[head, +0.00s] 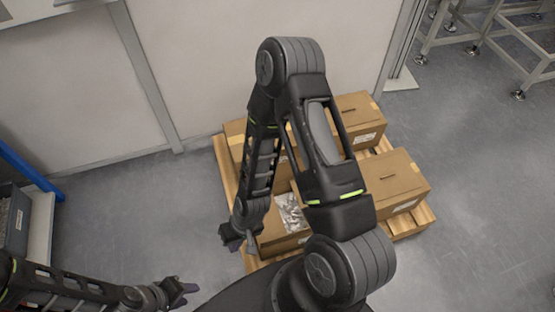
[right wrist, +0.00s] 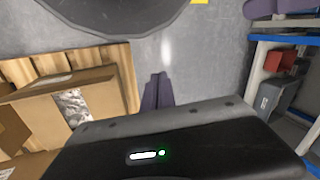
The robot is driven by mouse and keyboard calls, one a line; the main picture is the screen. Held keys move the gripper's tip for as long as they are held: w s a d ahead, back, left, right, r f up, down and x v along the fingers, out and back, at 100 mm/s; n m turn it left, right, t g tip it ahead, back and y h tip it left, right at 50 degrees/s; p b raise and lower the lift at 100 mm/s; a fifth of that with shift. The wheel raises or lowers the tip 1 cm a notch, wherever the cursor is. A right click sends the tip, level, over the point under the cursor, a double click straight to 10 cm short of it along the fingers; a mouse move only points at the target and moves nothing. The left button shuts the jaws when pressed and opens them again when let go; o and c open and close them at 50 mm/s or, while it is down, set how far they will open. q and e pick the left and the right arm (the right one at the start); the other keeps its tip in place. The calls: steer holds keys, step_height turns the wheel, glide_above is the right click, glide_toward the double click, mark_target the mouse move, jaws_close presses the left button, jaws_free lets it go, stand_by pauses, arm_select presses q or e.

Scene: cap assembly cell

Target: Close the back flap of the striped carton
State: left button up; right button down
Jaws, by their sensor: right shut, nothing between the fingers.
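An open carton (head: 275,246) sits at the front of the pallet, with silvery crumpled contents showing; its upper part is hidden behind my right arm. In the right wrist view the open carton (right wrist: 30,112) is at the left, with brown flaps around the silvery contents (right wrist: 73,106). I cannot make out stripes on it, nor tell which flap is the back one. My right gripper (head: 232,243) is just left of this carton; in the right wrist view its fingers (right wrist: 157,90) are together and empty, over floor beside the pallet. My left gripper (head: 188,288) is low at the left, away from the cartons; its finger gap is unclear.
Closed cartons stand on the wooden pallet (head: 226,170) behind: one at the right (head: 400,172), another at the back (head: 360,108). A blue-framed rack (head: 35,178) with a grey bin (right wrist: 268,100) is at the left. Grey floor is free between the rack and the pallet.

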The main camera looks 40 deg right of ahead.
steer(key=w+d+f+h+b, duration=0.1)
steer(key=w+d+f+b, duration=0.3)
steer(key=w+d+f, duration=0.45)
steer(key=w+d+r+h+b, duration=0.1)
steer(key=w+d+r+b, duration=0.1)
steer(key=w+d, duration=0.3)
steer(key=w+d+r+m+h+b, duration=0.1)
steer(key=w+d+r+b, duration=0.1)
steer(key=w+d, duration=0.4)
steer(key=w+d+r+t+h+b, duration=0.1)
steer(key=w+d+b, duration=0.3)
steer(key=d, duration=1)
steer(key=shift+w+r+m, duration=0.3)
steer(key=shift+w+r, duration=0.45)
steer(key=shift+r, duration=0.05)
steer(key=shift+f, duration=0.15)
steer(key=b, duration=0.1)
glide_above(278, 173)
steer(key=w+d, duration=0.1)
steer(key=w, duration=0.1)
step_height(278, 173, down, 9)
steer(key=shift+d, duration=0.2)
